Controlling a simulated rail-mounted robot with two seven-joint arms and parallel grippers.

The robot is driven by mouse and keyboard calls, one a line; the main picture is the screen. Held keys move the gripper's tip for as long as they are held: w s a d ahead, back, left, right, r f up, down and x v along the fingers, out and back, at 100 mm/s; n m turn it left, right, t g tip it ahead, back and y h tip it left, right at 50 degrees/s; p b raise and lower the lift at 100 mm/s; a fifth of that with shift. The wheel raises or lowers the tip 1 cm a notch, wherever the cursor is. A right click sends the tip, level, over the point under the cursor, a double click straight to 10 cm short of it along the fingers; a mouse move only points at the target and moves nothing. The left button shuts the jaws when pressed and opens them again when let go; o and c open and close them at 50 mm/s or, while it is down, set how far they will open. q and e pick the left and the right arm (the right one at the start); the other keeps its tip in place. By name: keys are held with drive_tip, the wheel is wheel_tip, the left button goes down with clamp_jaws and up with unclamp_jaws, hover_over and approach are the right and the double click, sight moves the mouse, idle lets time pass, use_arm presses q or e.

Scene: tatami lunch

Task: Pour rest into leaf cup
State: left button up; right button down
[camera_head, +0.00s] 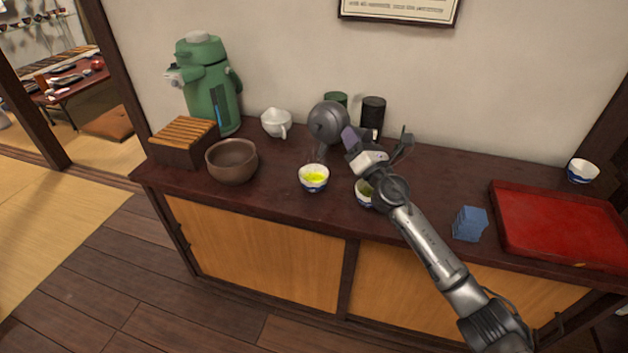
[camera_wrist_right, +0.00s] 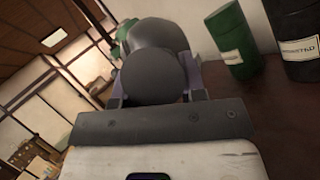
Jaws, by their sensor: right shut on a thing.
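A dark grey round teapot (camera_head: 328,122) is held up above the counter, tilted with its spout pointing down toward a cup. My right gripper (camera_head: 353,141) is shut on the teapot from its right side; the wrist view shows the dark teapot (camera_wrist_right: 150,75) between the fingers (camera_wrist_right: 157,92). Below the spout stands a blue-and-white cup (camera_head: 314,184) with bright yellow-green contents. A second blue-and-white cup (camera_head: 362,196) with darker green contents stands to its right, partly hidden by my right arm. I cannot tell a falling stream from the spout. My left gripper is not in view.
A brown bowl (camera_head: 232,165), slatted wooden box (camera_head: 184,142), green flask (camera_head: 208,90) and white pourer (camera_head: 274,123) stand to the left. Green (camera_wrist_right: 236,42) and black (camera_head: 372,113) canisters stand behind. Blue cloths (camera_head: 469,224), a red tray (camera_head: 560,222) and another cup (camera_head: 582,172) are right.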

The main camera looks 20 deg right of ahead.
drive_tip(key=shift+s+a+r+n+t+y+b, duration=0.1)
drive_tip(key=shift+s+a+n+t+y+b, duration=0.3)
drive_tip(key=shift+s+a+n+b, duration=0.25)
drive_tip(key=shift+a+r+n+y+b, duration=0.1)
drive_tip(key=shift+a+n+y+b, duration=0.1)
drive_tip(key=shift+n+y+b, duration=0.55)
drive_tip(key=shift+h+b, duration=0.25)
drive_tip(key=shift+b, duration=0.1)
drive_tip(key=shift+s+a+r, duration=0.1)
drive_tip(key=shift+b, duration=0.3)
idle(0.4)
